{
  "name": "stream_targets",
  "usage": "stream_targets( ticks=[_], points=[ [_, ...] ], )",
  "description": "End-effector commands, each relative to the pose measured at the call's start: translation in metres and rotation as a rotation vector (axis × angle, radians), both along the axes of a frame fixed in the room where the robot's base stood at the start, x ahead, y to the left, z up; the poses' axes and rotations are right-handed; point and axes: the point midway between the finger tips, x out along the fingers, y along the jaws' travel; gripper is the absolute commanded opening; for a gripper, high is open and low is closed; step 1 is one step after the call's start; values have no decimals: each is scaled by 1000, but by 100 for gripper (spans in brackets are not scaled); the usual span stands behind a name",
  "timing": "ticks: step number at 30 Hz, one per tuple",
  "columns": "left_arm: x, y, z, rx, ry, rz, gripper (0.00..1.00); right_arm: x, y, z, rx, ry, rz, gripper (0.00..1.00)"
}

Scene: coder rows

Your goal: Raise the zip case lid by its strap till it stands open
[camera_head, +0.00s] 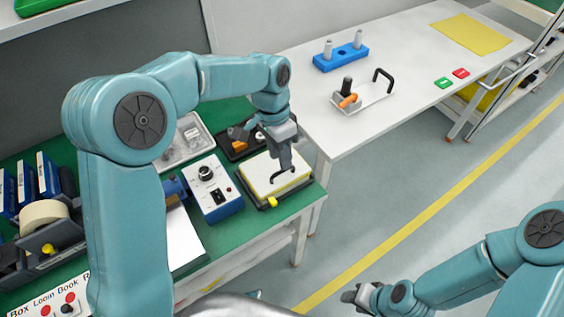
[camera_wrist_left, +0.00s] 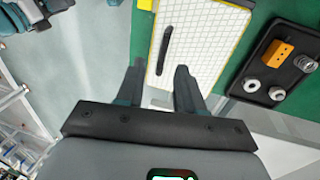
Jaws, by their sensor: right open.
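The zip case (camera_head: 262,188) lies on the green bench top near its right corner, with a white lid and yellow trim. The lid looks flat and shut. In the left wrist view the lid (camera_wrist_left: 205,35) shows a fine grid and a black strap (camera_wrist_left: 164,48) along it. My left gripper (camera_head: 284,164) is above the lid, partly covering it in the head view. Its fingers (camera_wrist_left: 158,72) are apart and empty, with the strap ahead between their tips. I cannot tell whether they touch it. My right gripper (camera_head: 362,295) is open and empty over the floor, low in the view.
A blue control box (camera_head: 213,188) stands left of the case. A black tray (camera_wrist_left: 275,62) with an orange block and metal parts lies beside it. A tape dispenser (camera_head: 45,225) is at far left. A white table (camera_head: 420,60) stands behind right.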

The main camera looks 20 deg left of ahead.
Motion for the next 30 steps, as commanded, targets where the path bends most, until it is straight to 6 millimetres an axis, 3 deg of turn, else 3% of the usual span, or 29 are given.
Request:
stream_targets(
  ticks=[6,17,20,21,30],
  points=[
    [-1,-4,-28,0,2,0,37,0,0,-2,0,0,0,43],
    [0,-5,-33,1,1,0,37,0,0,-2,0,0,0,43],
    [0,-5,-33,1,1,0,4,0,0,-2,0,0,0,43],
    [0,-5,-33,1,1,0,0,0,0,-2,0,0,0,43],
    [0,-5,-33,1,1,0,0,0,0,-2,0,0,0,43]
  ],
)
